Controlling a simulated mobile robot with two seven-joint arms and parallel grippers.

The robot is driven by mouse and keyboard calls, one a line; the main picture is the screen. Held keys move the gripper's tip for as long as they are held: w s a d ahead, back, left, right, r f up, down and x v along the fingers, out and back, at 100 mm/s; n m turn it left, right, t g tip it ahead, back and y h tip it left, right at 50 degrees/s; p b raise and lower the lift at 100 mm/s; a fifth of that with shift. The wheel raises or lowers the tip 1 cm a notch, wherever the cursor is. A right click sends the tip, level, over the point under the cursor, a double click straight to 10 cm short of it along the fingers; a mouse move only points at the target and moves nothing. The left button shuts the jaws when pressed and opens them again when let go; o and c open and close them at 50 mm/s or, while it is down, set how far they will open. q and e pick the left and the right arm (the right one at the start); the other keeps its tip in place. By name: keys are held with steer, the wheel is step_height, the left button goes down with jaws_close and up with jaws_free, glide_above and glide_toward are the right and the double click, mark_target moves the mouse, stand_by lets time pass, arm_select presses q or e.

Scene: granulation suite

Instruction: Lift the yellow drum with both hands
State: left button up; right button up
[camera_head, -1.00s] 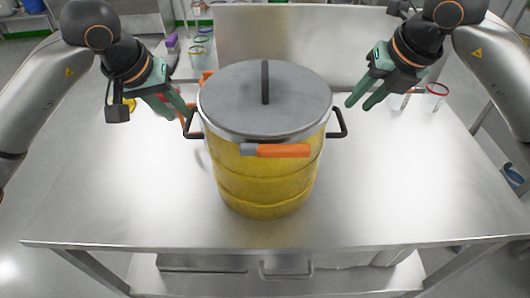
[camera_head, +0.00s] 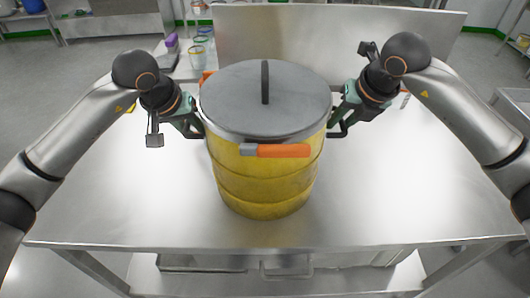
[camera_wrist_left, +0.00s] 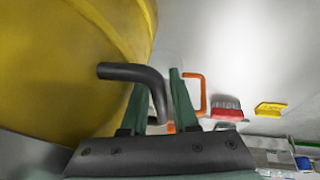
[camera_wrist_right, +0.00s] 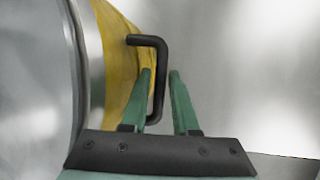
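The yellow drum (camera_head: 262,188) stands upright on the steel table, with a grey lid (camera_head: 235,95) and an orange clasp (camera_head: 283,151) on its front. It has a black handle on each side. My left gripper (camera_wrist_left: 160,90) is open, its green fingers either side of the left handle (camera_wrist_left: 135,73), which also shows in the head view (camera_head: 193,135). My right gripper (camera_wrist_right: 160,85) is open, with the right handle (camera_wrist_right: 158,70) between its fingers. In the head view my right gripper (camera_head: 343,115) is at the drum's right side. I cannot tell whether any finger touches a handle.
A red brush (camera_wrist_left: 227,107), a yellow item (camera_wrist_left: 270,109) and an orange loop handle (camera_wrist_left: 196,92) lie beyond my left gripper. A raised steel panel (camera_head: 400,50) stands behind.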

arm_select(q)
jaws_close()
arm_select(e)
jaws_close()
stand_by(0.9)
arm_select(q)
steer(key=shift+w+r, duration=0.15)
steer(key=shift+r, duration=0.15)
arm_select(e)
steer(key=shift+w+r, duration=0.1)
steer(key=shift+r, duration=0.2)
